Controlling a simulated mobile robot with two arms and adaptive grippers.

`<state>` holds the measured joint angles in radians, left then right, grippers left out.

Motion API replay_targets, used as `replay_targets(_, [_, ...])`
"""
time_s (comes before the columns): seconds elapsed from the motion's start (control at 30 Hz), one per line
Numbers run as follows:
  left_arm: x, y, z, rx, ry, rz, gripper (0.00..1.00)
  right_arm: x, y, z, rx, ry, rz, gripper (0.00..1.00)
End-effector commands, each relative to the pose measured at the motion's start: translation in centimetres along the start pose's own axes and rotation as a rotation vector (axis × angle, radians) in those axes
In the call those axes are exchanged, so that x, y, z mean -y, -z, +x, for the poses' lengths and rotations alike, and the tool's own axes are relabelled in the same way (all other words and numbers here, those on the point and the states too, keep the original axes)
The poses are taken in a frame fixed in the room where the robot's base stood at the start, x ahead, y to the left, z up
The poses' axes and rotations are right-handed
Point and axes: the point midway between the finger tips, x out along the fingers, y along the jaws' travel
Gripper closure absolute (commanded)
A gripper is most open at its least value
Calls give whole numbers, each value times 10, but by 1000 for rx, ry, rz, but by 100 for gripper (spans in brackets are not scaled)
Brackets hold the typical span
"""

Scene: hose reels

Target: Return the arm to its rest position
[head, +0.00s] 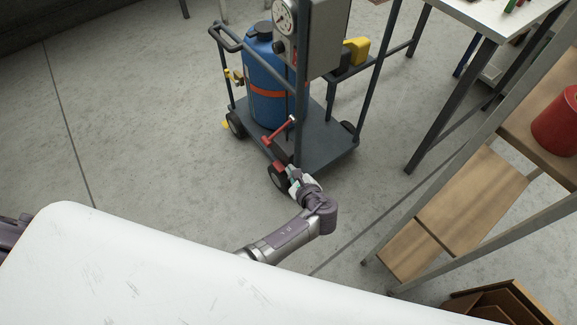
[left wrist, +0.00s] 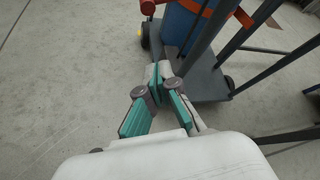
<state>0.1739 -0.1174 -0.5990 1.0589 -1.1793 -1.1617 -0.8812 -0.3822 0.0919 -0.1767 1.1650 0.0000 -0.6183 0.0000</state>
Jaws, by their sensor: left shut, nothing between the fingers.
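My left arm reaches out from beyond the white surface in the head view. My left gripper (head: 293,178) is shut and empty, close to the near edge of a dark wheeled cart (head: 325,150). In the left wrist view the green-padded fingers of the gripper (left wrist: 160,72) meet at their tips, with the cart (left wrist: 205,84) just beyond. I cannot tell whether they touch it. A red lever (head: 279,131) on the cart is above the gripper in the picture, apart from it. My right gripper is not in view.
The cart carries a blue tank (head: 263,85) with an orange band and a grey box with a gauge (head: 284,16). A wooden-shelved rack (head: 470,195) with a red cylinder (head: 557,122) stands right. A white table (head: 488,14) is behind. Floor left of the cart is clear.

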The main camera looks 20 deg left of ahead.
Motion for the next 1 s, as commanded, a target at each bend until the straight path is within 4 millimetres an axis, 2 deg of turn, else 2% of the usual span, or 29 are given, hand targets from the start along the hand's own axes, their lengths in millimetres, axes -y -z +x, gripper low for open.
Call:
replay_targets(0.53, [0, 0, -1, 0, 1, 0, 100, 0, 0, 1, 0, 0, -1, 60])
replay_targets(0.67, [-14, 7, 1, -30, -24, -28, 100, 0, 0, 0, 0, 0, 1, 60])
replay_targets(0.77, [-52, 26, 4, -109, -101, -118, 100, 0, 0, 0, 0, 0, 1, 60])
replay_targets(0.87, [-114, 55, 2, -225, -238, -289, 100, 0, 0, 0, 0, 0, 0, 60])
replay_targets(0.9, [-143, 67, -1, -270, -307, -378, 100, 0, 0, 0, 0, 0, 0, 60])
replay_targets(1.0, [-210, 92, -15, -354, -488, -625, 100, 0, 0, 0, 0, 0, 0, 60])
